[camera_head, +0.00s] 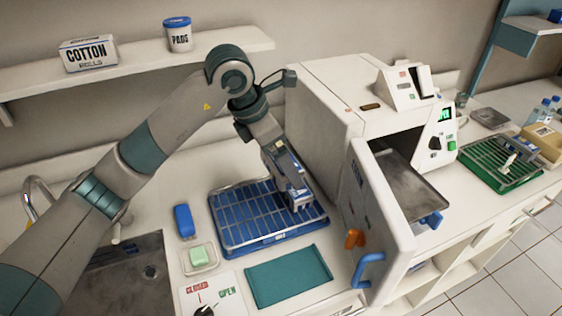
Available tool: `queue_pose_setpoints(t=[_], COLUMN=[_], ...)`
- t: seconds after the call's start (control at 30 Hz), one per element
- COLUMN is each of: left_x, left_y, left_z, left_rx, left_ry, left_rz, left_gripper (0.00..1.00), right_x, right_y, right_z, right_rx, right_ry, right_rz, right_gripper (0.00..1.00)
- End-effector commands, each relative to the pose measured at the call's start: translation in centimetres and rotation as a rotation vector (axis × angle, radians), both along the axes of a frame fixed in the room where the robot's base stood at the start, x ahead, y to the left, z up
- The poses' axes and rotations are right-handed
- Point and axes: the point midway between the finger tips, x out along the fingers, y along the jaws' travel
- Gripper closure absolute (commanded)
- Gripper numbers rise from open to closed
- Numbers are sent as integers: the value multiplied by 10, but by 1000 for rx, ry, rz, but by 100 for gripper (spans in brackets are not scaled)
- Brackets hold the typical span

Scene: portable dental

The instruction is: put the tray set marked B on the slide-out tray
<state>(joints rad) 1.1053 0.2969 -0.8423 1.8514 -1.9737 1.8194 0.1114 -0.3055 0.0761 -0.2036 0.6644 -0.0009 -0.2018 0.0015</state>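A blue tray set (238,238) with a wire grid top lies on the counter in the middle. A small label shows on its front edge, but I cannot read it. My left gripper (299,203) points down at the right part of this tray set. I cannot tell whether its fingers are open or shut, or whether they touch the tray set. The metal slide-out tray (412,188) sticks out of the open white steriliser (322,115) and looks empty. A green tray set (505,168) lies on the counter at the right. My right gripper is not in view.
A teal mat (288,279), blue case (184,220), soap dish (200,258) and sink (125,275) are nearby.

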Motion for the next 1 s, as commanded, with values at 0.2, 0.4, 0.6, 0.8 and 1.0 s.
queue_pose_setpoints(t=[0.2, 0.4, 0.6, 0.8, 1.0], left_x=[1, 1, 1, 0, 0], left_y=[0, 0, 0, 0, 0], left_z=[30, 52, 76, 99, 117], left_rx=[0, 0, 0, -1, 0], left_ry=[-2, -2, -2, -1, -2], left_rz=[0, 0, 1, 0, -1], left_gripper=[36, 36, 36, 36, 36], right_x=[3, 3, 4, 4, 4], right_y=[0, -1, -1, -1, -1], right_z=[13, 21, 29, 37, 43], right_rx=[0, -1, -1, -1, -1], right_ry=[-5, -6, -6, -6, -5], right_rz=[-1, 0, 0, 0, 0], right_gripper=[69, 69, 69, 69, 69])
